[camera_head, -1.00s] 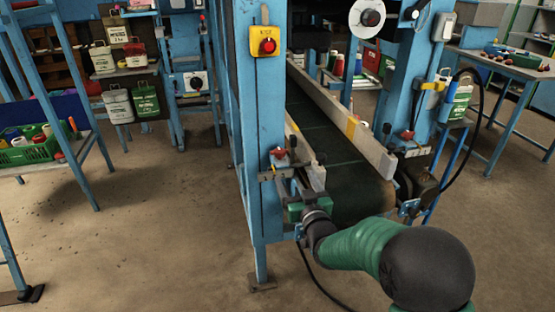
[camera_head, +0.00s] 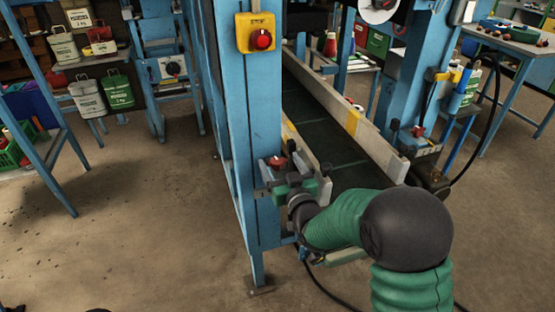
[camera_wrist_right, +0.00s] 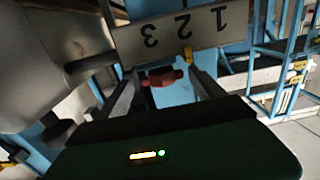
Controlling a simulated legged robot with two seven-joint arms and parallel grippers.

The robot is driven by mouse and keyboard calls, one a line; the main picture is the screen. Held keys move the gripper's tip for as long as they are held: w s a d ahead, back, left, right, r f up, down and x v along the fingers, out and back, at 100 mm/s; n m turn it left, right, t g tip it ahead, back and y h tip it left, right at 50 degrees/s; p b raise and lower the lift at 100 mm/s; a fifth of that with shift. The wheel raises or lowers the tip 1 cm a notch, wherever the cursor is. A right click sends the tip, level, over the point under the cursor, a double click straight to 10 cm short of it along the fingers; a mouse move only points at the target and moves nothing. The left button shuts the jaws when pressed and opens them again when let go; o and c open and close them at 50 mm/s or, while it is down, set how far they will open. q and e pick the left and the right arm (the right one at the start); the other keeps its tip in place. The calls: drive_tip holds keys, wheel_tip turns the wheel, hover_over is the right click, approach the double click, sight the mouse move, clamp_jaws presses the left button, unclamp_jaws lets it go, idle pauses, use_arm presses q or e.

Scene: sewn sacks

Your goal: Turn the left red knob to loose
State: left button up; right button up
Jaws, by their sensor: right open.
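The left red knob (camera_head: 277,163) sits on a grey fitting at the blue post on the conveyor's near left corner. My right gripper (camera_head: 281,176) is right at it, coming from the front right. In the right wrist view the red knob (camera_wrist_right: 161,78) shows between the two open fingers of the right gripper (camera_wrist_right: 166,85), near their tips. I cannot tell whether either finger touches it. A second red knob (camera_head: 418,131) is on the right side of the conveyor, apart from the gripper. My left gripper is not in view.
A yellow box with a red button (camera_head: 256,33) is on the post above the knob. The conveyor belt (camera_head: 318,125) runs back between pale side rails (camera_head: 350,118). A plate marked 1, 2, 3 (camera_wrist_right: 180,36) lies just beyond the knob. The floor at left is open.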

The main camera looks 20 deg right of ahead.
drive_tip(key=shift+a+r, duration=0.1)
drive_tip(key=shift+a, duration=0.25)
drive_tip(key=c, duration=0.5)
drive_tip(key=shift+d, duration=0.2)
drive_tip(key=c, duration=0.9)
drive_tip(key=shift+o, duration=0.2)
drive_tip(key=shift+w+d+n+y, duration=0.15)
drive_tip(key=shift+n+y, duration=0.35)
drive_tip(key=shift+y, duration=0.3)
drive_tip(key=shift+n+y, duration=0.4)
drive_tip(key=shift+y, duration=0.2)
drive_tip(key=n+y, duration=0.1)
drive_tip(key=g+y, duration=0.1)
drive_tip(key=shift+d+n+y+p, duration=0.2)
drive_tip(key=shift+n+y+p, duration=0.15)
drive_tip(key=shift+n+y, duration=0.05)
drive_tip(key=shift+n+g+y, duration=0.3)
drive_tip(key=shift+n+y, duration=0.2)
drive_tip(key=shift+y, duration=0.2)
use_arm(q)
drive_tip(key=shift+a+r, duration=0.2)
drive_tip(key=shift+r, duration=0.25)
